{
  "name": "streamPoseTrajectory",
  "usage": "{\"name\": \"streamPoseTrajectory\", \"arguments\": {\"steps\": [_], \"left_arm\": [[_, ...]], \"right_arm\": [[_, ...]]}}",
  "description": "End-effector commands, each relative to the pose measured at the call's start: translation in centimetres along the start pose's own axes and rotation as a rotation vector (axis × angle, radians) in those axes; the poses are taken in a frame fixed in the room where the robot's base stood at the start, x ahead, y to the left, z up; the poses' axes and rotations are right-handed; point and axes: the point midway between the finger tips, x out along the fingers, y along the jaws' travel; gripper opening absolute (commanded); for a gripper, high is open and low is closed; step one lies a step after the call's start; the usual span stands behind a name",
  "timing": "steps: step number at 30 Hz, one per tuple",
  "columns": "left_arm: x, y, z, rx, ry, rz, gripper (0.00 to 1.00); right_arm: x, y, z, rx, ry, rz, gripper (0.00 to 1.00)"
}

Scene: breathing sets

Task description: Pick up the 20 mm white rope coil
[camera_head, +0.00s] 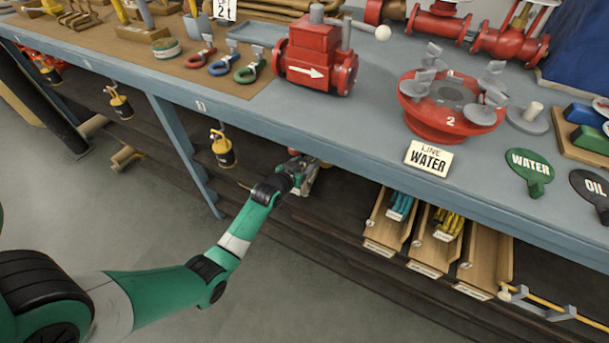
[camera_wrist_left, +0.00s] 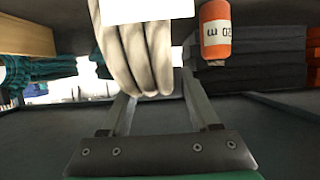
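The white rope coil (camera_wrist_left: 135,55) hangs in thick strands in the left wrist view, with a blank white patch across its upper part. My left gripper (camera_wrist_left: 160,85) has its two fingers spread apart. The coil's lower end hangs over the left finger's tip and hides it. A gap shows between the coil and the right finger, so the coil does not look clamped. In the head view my left gripper (camera_head: 300,175) is under the front edge of the bench, and I cannot make out the coil there. My right gripper is not in view.

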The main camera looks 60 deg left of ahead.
Motion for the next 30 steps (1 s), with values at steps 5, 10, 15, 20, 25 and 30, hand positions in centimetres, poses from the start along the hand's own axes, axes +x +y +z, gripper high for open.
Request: {"name": "streamPoseTrajectory", "arguments": {"steps": [5, 10, 15, 20, 25, 30], "left_arm": [[0.0, 0.0, 0.0, 0.0, 0.0, 0.0, 0.28], [0.0, 0.0, 0.0, 0.0, 0.0, 0.0, 0.0], [0.0, 0.0, 0.0, 0.0, 0.0, 0.0, 0.0], [0.0, 0.0, -0.1, 0.0, 0.003, 0.0, 0.0], [-0.1, 0.0, -0.3, 0.0, 0.003, 0.0, 0.0], [-0.7, 0.0, -1.8, 0.0, 0.004, 0.0, 0.0]], "right_arm": [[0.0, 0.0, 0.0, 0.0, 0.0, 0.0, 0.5], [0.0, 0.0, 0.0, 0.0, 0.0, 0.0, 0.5], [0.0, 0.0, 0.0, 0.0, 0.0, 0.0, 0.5], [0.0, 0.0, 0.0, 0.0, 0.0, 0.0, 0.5], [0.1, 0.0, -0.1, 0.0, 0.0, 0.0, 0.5], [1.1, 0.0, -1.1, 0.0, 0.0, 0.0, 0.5]]}}
